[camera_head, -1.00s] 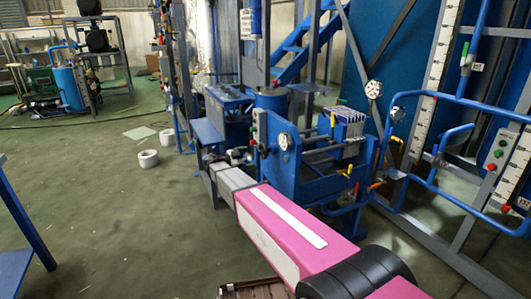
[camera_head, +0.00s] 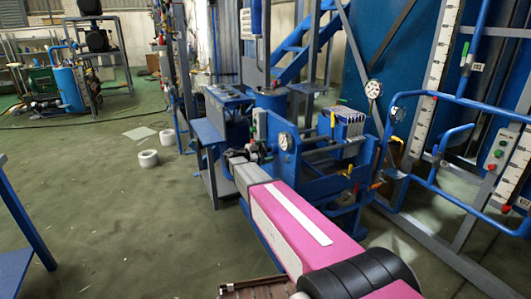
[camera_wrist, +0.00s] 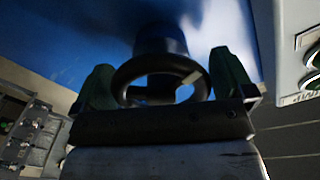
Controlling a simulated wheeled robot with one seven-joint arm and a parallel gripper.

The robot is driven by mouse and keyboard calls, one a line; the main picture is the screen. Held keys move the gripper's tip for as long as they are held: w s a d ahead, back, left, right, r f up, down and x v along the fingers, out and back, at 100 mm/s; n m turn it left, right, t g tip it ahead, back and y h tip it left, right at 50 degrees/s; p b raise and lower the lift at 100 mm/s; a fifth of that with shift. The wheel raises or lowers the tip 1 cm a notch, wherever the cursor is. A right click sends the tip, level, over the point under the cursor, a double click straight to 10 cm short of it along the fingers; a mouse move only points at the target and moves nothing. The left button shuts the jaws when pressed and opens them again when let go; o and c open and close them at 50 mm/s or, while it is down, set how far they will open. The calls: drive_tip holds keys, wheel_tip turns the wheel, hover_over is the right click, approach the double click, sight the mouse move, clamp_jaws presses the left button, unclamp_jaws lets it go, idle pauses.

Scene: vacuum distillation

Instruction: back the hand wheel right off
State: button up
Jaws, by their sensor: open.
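The hand wheel (camera_wrist: 160,62) is a dark round ring in the middle of the wrist view, on a dark stem in front of a blue surface. My gripper (camera_wrist: 165,82) is open, with one dark green finger on each side of the wheel. The fingers look close to the rim, but I cannot tell whether they touch it. In the head view my gripper (camera_head: 240,155) is small, at the left side of the blue machine (camera_head: 318,172). The hand wheel cannot be made out there.
A pale panel with round fittings (camera_wrist: 312,55) stands close on the right in the wrist view. A blue side table (camera_head: 209,132) is left of the machine. White rolls (camera_head: 148,158) lie on the green floor, which is open to the left.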

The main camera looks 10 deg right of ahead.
drive_tip(key=shift+d, duration=0.15)
drive_tip(key=c, duration=0.7)
drive_tip(key=shift+o, duration=0.2)
drive_tip(key=shift+n, duration=0.3)
